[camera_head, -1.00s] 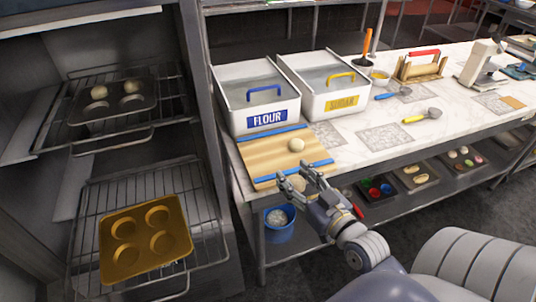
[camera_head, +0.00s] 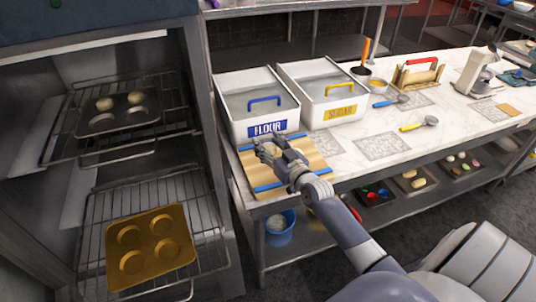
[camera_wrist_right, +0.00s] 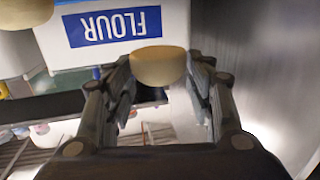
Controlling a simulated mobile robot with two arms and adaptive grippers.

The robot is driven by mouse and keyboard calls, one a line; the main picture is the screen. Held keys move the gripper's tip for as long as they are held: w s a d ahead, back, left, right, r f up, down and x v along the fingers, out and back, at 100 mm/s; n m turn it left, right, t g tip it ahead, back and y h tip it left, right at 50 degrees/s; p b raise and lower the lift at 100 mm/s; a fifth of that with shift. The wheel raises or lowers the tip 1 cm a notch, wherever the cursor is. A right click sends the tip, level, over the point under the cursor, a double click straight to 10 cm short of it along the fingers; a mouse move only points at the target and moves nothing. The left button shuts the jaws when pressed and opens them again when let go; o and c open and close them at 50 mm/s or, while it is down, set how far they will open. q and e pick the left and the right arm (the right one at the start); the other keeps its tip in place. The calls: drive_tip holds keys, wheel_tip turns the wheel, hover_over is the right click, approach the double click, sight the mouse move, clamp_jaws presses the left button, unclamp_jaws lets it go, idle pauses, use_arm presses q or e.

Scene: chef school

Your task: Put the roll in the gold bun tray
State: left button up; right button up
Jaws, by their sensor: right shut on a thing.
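The roll (camera_wrist_right: 158,66) is a pale, round piece of dough. It is held between the fingertips of my right gripper (camera_head: 268,147), which is shut on it. In the head view the fingers hide most of the roll. My left gripper is not in view.
The flour bin (camera_head: 258,112) and sugar bin (camera_head: 325,98) stand behind the board. The upper oven rack holds a dark tray (camera_head: 127,120) with two pale rolls. The oven's side wall (camera_head: 218,170) stands between the counter and the gold tray. A blue bucket (camera_head: 283,238) is below.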

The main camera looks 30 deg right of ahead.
wheel_tip(320, 180, down, 2)
drive_tip(key=shift+s+f, duration=0.1)
drive_tip(key=shift+s, duration=0.05)
drive_tip(key=shift+w+d+f+p, duration=0.1)
drive_tip(key=shift+w+f+p, duration=0.1)
drive_tip(key=shift+f, duration=0.65)
drive_tip(key=shift+w+f+p, duration=0.15)
drive_tip(key=shift+w+f, duration=0.05)
drive_tip(key=shift+f, duration=0.65)
drive_tip(key=shift+s+f, duration=0.1)
drive_tip(key=shift+f, duration=0.05)
drive_tip(key=o, duration=1.1)
drive_tip(key=shift+c, duration=0.2)
